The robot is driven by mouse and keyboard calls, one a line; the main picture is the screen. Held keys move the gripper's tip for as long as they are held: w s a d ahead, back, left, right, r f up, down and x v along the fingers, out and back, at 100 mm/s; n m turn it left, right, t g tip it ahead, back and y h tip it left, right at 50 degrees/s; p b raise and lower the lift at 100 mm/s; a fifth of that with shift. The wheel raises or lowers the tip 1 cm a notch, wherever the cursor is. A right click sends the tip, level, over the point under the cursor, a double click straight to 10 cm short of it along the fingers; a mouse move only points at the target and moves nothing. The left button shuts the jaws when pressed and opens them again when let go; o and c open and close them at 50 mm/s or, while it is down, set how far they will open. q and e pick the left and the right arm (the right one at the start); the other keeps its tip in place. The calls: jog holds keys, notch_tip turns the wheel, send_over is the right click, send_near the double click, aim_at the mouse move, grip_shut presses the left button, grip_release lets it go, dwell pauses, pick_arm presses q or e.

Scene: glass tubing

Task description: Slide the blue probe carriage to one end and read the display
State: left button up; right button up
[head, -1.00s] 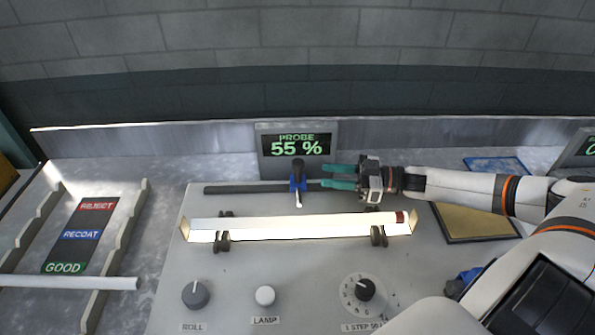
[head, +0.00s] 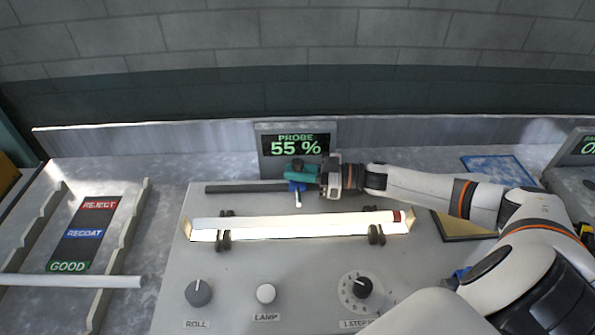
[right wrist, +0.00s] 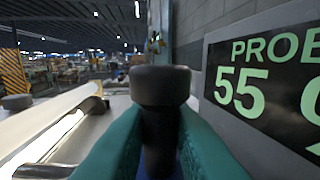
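The blue probe carriage (head: 296,187) with its black knob sits on the dark rail (head: 245,188) behind the glass tube, near the rail's middle. My right gripper (head: 300,172) reaches it from the right, with its teal fingers on either side of the knob's stem. In the right wrist view the black knob (right wrist: 160,85) stands between the two fingers, close to both. I cannot tell whether they press on it. The probe display (head: 297,146) reads 55 %; it also shows, cut off, in the right wrist view (right wrist: 265,85). My left gripper is out of view.
The glass tube (head: 300,224) lies on rollers on the grey panel. A roll knob (head: 198,292), lamp button (head: 266,294) and step dial (head: 362,288) are in front. A rack with reject, recoat and good labels (head: 84,233) stands left. Another display (head: 586,146) is far right.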

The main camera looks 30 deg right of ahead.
grip_shut()
jog(key=x, duration=0.4)
jog(key=s+a+x, duration=0.1)
jog(key=x, duration=0.3)
jog(key=p+x, duration=0.1)
jog(key=x, duration=0.3)
jog(key=shift+a, duration=0.5)
jog(key=o, duration=0.6)
grip_release()
jog(key=b+v, duration=0.2)
jog(key=v, duration=0.9)
jog(key=shift+f+b, duration=0.2)
jog(key=shift+b, duration=0.2)
jog(key=shift+s+d+r, duration=0.2)
jog(key=shift+s+d, duration=0.15)
jog(key=shift+d, duration=0.1)
